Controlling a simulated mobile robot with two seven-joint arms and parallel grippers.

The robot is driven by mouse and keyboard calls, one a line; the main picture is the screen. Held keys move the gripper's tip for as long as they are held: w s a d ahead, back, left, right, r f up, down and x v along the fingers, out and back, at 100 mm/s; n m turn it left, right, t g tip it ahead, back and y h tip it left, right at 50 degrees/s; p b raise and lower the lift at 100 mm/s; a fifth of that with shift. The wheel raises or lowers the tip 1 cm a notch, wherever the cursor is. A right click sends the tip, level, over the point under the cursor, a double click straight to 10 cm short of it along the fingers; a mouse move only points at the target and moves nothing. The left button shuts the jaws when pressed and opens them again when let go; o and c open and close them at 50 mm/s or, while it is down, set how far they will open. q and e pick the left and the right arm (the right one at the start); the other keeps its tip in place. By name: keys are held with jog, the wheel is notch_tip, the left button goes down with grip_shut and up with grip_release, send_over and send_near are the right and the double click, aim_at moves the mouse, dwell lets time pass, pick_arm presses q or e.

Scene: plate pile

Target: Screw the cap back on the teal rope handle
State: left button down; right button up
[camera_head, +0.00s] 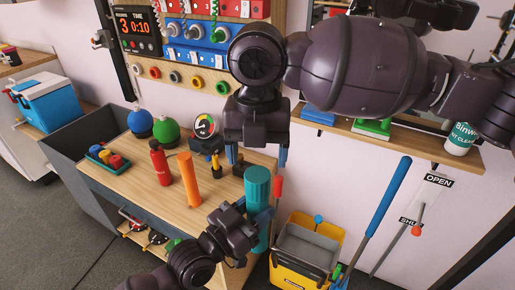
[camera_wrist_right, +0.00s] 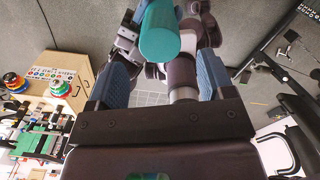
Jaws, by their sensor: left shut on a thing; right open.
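A teal cylinder (camera_head: 257,186), which looks like the rope handle, stands roughly upright at the table's right end. My left gripper (camera_head: 240,222) is shut on it from the lower left. My right gripper (camera_head: 259,155) points down just above the cylinder's top, its blue fingers spread with nothing gripped. In the right wrist view the teal cylinder (camera_wrist_right: 160,38) shows beyond and between the open fingers of my right gripper (camera_wrist_right: 165,80). I cannot make out a separate cap; the cylinder's lower end is partly hidden by my left gripper.
On the wooden table (camera_head: 125,182) stand an orange cylinder (camera_head: 188,180), a red bottle (camera_head: 160,163), a small gauge (camera_head: 206,127), and blue and green round objects. A yellow bucket (camera_head: 300,265) and a blue-handled pole (camera_head: 388,197) are at the right. Shelf and wall panel are behind.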

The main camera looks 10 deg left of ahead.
aim_at(258, 174)
jog(key=shift+f, duration=3.85)
